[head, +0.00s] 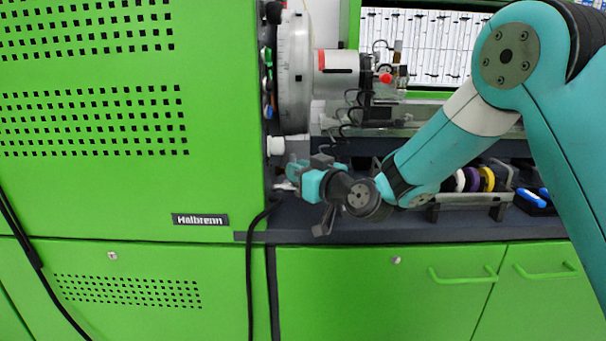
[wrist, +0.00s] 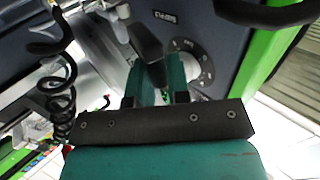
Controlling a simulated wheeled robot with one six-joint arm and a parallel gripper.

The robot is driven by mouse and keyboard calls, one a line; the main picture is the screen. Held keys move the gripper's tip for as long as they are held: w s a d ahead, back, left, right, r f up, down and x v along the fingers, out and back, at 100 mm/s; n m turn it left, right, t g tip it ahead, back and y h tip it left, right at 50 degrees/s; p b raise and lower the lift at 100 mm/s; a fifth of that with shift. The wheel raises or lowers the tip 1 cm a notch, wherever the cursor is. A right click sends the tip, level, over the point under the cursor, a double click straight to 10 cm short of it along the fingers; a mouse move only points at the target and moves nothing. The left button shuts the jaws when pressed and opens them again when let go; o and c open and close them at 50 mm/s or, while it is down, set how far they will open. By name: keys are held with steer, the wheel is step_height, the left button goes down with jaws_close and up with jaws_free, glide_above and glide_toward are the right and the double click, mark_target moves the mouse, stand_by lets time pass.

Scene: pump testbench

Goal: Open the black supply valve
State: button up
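In the head view my gripper (head: 294,172) is at the right side of the green cabinet, above the dark bench top. The valve cannot be made out there.
The green cabinet (head: 130,120) stands left of my gripper. A grey round flange (head: 294,72) and a motor with coiled black cables are above it. A black hose (head: 250,270) hangs below. In the wrist view a coiled black cable (wrist: 62,92) is at left.

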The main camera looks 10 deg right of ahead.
steer(key=o, duration=0.3)
steer(key=shift+a+r, duration=0.1)
steer(key=shift+r, duration=0.15)
steer(key=shift+o, duration=0.4)
steer(key=shift+f, duration=0.1)
steer(key=shift+s+f, duration=0.1)
steer(key=shift+s, duration=0.05)
steer(key=b+v, duration=0.7)
steer(key=v, duration=1)
steer(key=shift+s, duration=0.1)
